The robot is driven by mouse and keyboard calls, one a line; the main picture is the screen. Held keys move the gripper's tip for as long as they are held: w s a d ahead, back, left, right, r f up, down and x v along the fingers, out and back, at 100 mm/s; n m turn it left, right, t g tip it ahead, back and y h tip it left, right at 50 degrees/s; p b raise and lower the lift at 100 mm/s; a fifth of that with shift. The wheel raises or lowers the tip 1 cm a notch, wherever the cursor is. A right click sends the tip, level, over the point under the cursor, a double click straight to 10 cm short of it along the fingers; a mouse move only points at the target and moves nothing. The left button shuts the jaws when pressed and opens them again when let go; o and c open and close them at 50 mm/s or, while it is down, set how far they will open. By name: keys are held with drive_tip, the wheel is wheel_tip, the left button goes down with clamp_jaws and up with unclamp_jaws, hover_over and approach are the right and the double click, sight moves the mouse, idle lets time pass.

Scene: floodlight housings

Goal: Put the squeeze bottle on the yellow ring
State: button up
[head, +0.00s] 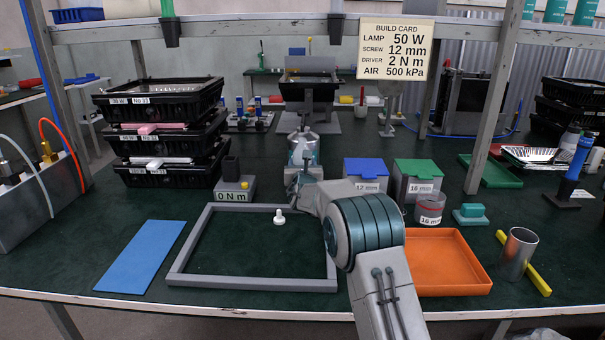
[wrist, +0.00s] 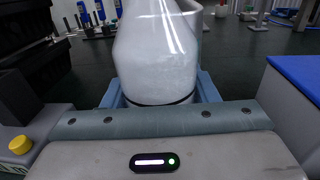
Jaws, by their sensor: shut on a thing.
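My gripper (head: 303,168) reaches over the far middle of the bench, beyond the grey frame. In the wrist view its blue-grey fingers (wrist: 160,96) are shut on a translucent white squeeze bottle (wrist: 158,50). The bottle looks roughly upright, with a dark line around it near the fingers; its top is cut off by the frame. In the head view the bottle (head: 304,146) is small and partly covered by my gripper and arm. I cannot make out a yellow ring in either view; a yellow bar (head: 540,281) lies at the right.
The grey frame (head: 250,287) holds a small white part (head: 279,219). Stacked black trays (head: 170,140) and a 0 N m box (head: 233,192) stand left, blue-lidded (head: 366,168) and green-lidded boxes (head: 417,170) right. An orange tray (head: 445,270) and metal cup (head: 517,255) are front right.

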drive_tip(key=shift+w+r, duration=0.1)
drive_tip(key=shift+w, duration=0.45)
drive_tip(key=shift+f+b, duration=0.3)
drive_tip(key=shift+f, duration=1.45)
drive_tip(key=shift+f, duration=0.15)
drive_tip(key=o, duration=1.4)
drive_tip(key=shift+c, duration=0.2)
drive_tip(key=s, duration=0.8)
drive_tip(key=s+d, duration=0.1)
drive_tip(key=s, duration=0.3)
